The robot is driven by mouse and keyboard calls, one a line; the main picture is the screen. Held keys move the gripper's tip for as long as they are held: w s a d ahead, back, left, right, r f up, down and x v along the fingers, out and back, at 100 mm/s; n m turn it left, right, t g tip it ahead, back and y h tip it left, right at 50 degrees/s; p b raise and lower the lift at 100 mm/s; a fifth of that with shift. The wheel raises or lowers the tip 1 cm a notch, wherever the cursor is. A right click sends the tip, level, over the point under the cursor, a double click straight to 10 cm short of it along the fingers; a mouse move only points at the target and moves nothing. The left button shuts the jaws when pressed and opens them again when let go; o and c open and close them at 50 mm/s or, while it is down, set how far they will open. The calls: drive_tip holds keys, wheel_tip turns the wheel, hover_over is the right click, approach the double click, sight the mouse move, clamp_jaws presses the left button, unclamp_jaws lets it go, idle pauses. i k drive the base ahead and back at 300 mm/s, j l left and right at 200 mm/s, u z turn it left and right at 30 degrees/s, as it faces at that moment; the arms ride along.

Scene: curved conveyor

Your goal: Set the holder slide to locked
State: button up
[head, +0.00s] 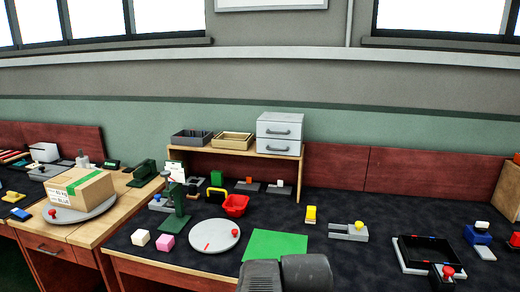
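No part in the head view is marked as the holder slide, so I cannot be sure which it is. A low grey fixture with a yellow knob (348,231) lies on the dark table, right of the middle. Two smaller grey fixtures stand under the wooden shelf, one with an orange knob (249,185) and one with a white knob (279,187). Any locked or unlocked marking is too small to read. Dark grey parts of my arm show at the bottom middle, over the table's front edge. My gripper's fingers do not show.
A green mat (274,245), a white disc (214,235) and a red basket (235,205) lie left of the yellow-knobbed fixture. A yellow block (310,214) stands close to its left. A black tray (427,254) lies to the right. A wooden shelf (236,153) bears bins and drawers.

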sight(445, 273)
drive_tip(key=k+j+z, duration=0.15)
drive_tip(key=z, duration=1.45)
drive_tip(key=i+u, duration=0.2)
drive_tip(key=u, duration=0.15)
drive_tip(key=i+l+u, duration=0.15)
drive_tip(key=u, duration=0.2)
drive_tip(key=i+l+u, duration=0.2)
drive_tip(key=u, duration=0.15)
